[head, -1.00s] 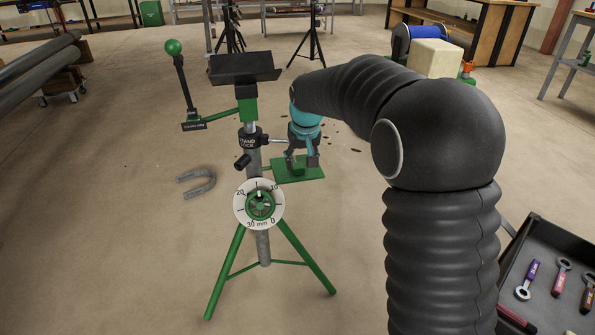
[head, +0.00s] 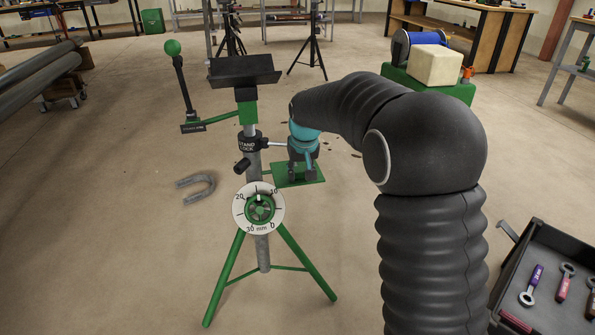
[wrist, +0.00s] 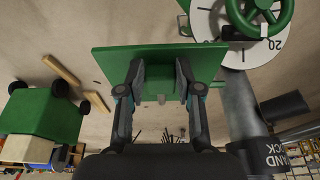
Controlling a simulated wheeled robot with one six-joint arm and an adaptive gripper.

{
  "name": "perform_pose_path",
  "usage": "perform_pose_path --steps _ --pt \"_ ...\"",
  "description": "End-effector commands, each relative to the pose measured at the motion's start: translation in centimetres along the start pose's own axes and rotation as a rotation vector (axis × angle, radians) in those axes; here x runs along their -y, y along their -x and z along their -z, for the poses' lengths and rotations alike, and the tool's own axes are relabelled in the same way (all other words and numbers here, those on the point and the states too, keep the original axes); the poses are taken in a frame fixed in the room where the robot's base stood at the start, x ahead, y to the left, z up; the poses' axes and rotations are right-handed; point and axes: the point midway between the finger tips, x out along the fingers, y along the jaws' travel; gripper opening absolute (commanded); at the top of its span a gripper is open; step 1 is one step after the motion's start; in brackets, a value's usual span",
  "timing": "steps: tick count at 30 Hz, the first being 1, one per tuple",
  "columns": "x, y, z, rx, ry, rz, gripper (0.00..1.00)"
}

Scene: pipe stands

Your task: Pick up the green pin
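A flat green plate (head: 283,179) extends from the right side of the pipe stand (head: 253,170). It fills the upper middle of the wrist view (wrist: 105,62). My gripper (head: 303,176) points down over this plate, just right of the stand's post. In the wrist view my gripper (wrist: 160,72) has its two dark fingers apart, one on each side of a small dark green piece (wrist: 158,76) at the plate. This piece may be the green pin; its shape is mostly hidden. I cannot see whether the fingers touch it.
The stand's numbered dial (head: 237,208) and black lock knob (head: 243,164) are close to my gripper. A grey horseshoe-shaped piece (head: 205,187) lies on the floor left. A dark tool tray (head: 548,290) is at right. A pale block (head: 436,66) sits behind my arm.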

Motion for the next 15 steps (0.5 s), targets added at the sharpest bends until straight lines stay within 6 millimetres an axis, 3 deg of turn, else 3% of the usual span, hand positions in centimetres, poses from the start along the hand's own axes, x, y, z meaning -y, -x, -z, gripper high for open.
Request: perform_pose_path --steps 15 --pt "0.01 0.58 0.18 0.0 0.0 0.0 0.0"
